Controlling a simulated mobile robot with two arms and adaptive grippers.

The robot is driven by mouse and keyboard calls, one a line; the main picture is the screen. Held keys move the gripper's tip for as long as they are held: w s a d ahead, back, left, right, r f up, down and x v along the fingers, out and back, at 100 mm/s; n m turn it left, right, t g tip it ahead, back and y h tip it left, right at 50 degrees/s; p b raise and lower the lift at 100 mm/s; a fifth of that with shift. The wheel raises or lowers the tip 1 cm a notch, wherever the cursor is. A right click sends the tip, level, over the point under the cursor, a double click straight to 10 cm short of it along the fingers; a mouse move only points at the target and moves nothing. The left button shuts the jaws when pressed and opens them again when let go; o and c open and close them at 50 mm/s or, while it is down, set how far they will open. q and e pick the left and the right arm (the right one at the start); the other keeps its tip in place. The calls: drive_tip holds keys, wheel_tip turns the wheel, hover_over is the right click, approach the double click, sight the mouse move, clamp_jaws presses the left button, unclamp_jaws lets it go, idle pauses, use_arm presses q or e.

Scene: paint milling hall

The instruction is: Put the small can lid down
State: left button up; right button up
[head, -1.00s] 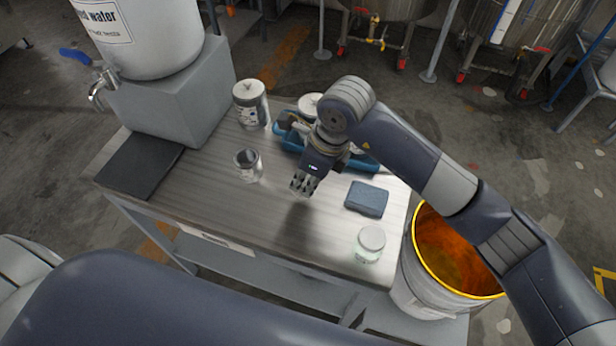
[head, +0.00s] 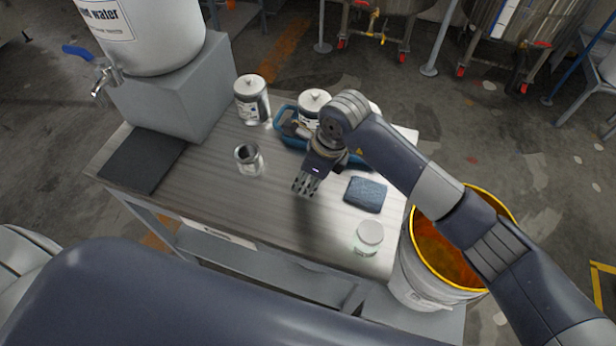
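My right gripper (head: 306,186) points down over the middle of the metal table (head: 225,205), between the small open can and the blue-grey sponge. Its fingers look close together, but I cannot tell whether they are shut or hold anything. I cannot make out a loose small can lid on the table or in the fingers. The small metal can (head: 249,160) stands upright, left of the gripper, and its dark opening shows. My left gripper is out of view.
A lidded can (head: 252,100) stands behind the open one. A blue tray (head: 284,120) holding another can (head: 314,103) lies behind my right gripper. The sponge (head: 366,195) and a lidded jar (head: 367,238) are to the right. A yellow-rimmed bucket (head: 409,277) stands at the table's right end.

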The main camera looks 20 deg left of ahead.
sight(320, 193)
drive_tip(key=shift+r, duration=0.1)
drive_tip(key=shift+r+p, duration=0.25)
drive_tip(key=shift+p, duration=0.05)
drive_tip(key=b+v, duration=0.3)
drive_tip(key=v, duration=0.8)
drive_tip(key=shift+r, duration=0.35)
drive_tip(key=shift+d, duration=0.1)
